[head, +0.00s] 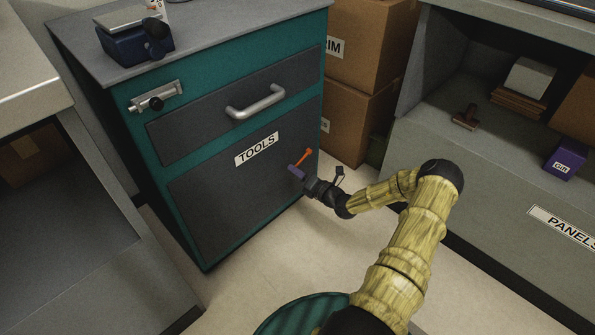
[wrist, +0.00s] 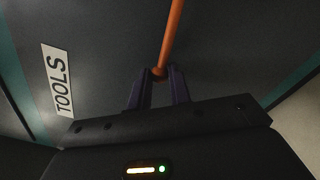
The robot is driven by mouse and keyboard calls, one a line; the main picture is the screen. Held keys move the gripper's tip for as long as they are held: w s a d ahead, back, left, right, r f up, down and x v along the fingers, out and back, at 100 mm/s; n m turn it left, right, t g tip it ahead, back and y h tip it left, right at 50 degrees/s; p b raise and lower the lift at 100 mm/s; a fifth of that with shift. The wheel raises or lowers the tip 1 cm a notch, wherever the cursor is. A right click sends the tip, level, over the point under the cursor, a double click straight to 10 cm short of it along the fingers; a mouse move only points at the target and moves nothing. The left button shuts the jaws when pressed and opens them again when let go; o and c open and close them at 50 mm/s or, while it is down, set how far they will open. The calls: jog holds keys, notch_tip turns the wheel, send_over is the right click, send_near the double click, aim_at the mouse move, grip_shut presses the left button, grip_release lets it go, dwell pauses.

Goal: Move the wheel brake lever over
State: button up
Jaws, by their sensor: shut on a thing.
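The wheel brake lever (head: 303,156) is a thin orange bar at the lower right of the teal TOOLS cabinet's dark front. In the head view it slants up and to the right from my gripper. In the wrist view the orange lever (wrist: 171,38) runs from the top edge down to my fingertips. My gripper (head: 296,172) has purple fingers. In the wrist view my gripper (wrist: 160,76) is shut on the lever's near end. The lever's far end lies outside the wrist view, and its mounting is too small to make out.
The cabinet has a drawer with a grey handle (head: 256,102) and a slide latch (head: 155,100). Cardboard boxes (head: 356,110) stand behind its right side. A grey shelf unit (head: 470,170) stands at right, a counter (head: 28,70) at left. The floor (head: 262,262) before the cabinet is clear.

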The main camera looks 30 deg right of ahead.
jog(key=shift+d+f, duration=0.3)
jog(key=shift+f, duration=0.45)
jog(key=shift+w+d+f+b, duration=0.1)
jog(key=shift+d+f+b, duration=0.15)
jog(key=shift+f+b, duration=0.3)
jog(key=shift+w+d+f+b, duration=0.1)
jog(key=shift+d+f+b, duration=0.2)
jog(key=shift+f, duration=0.3)
jog(key=shift+w+d+f+b, duration=0.2)
jog(key=shift+d+f+b, duration=0.2)
jog(key=shift+f+b, duration=0.1)
jog(key=shift+w+d+f+b, duration=0.15)
jog(key=shift+d+f+b, duration=0.25)
jog(key=shift+f+b, duration=0.05)
